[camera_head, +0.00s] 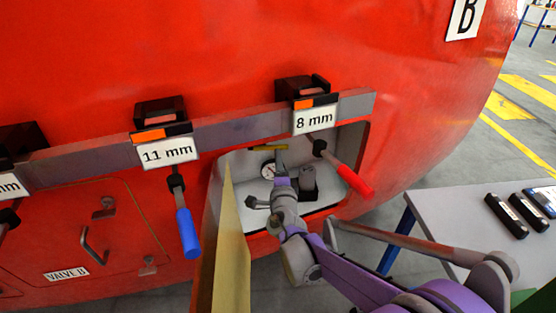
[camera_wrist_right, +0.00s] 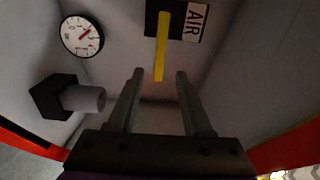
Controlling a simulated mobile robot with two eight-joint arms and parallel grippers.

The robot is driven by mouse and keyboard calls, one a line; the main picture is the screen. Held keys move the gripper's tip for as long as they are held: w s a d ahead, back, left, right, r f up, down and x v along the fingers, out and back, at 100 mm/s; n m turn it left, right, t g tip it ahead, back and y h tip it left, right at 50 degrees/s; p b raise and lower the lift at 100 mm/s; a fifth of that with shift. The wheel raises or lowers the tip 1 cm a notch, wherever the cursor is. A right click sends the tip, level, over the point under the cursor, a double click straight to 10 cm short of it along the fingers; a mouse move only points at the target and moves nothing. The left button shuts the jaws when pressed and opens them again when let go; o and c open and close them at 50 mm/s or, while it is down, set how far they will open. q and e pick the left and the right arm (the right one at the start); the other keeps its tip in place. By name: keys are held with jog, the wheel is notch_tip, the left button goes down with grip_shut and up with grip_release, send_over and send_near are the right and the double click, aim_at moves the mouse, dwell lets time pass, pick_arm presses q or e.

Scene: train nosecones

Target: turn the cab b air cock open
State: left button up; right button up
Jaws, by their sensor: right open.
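The red nosecone (camera_head: 250,40) carries a B sign (camera_head: 466,17) and has an open recess (camera_head: 240,165) in its side. The air cock's yellow handle (camera_head: 268,147) shows near the top of the recess, lying roughly level. In the right wrist view the yellow handle (camera_wrist_right: 161,45) hangs from a black block beside an AIR label (camera_wrist_right: 196,20). My right gripper (camera_wrist_right: 160,74) is open; the handle's free end appears between its fingertips. I cannot tell whether they touch. In the head view my right gripper (camera_head: 281,160) reaches inside the recess. My left gripper is out of view.
A pressure gauge (camera_wrist_right: 82,36) and a grey knob (camera_wrist_right: 84,99) on a black block sit beside the handle. The open hatch door (camera_head: 232,250) stands left of my arm. A table (camera_head: 450,205) is right.

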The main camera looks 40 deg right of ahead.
dwell(0.4)
jog(key=s+a+f+m+g+y, duration=0.1)
jog(key=s+a+f+m+g, duration=0.25)
jog(key=s+m, duration=0.8)
jog(key=s+a+f+m+g, duration=0.2)
jog(key=s+f+m+g, duration=0.25)
jog(key=m, duration=1.45)
jog(key=s+a+f+m+g+y, duration=0.1)
jog(key=s+a+f+m+y, duration=0.3)
jog(key=s+a+m, duration=0.4)
jog(key=s+a+f+m+g+y, duration=0.2)
jog(key=s+a+f+m+y, duration=0.3)
jog(key=a+m, duration=0.35)
pick_arm(q)
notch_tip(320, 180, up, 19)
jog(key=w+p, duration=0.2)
jog(key=p, duration=1.5)
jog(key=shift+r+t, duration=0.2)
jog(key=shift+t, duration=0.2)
pick_arm(e)
notch_tip(320, 180, up, 20)
jog(key=w+t, duration=0.1)
jog(key=shift+w+f+m+h, duration=0.15)
jog(key=shift+w+m+h, duration=0.15)
jog(key=shift+m+h, duration=0.1)
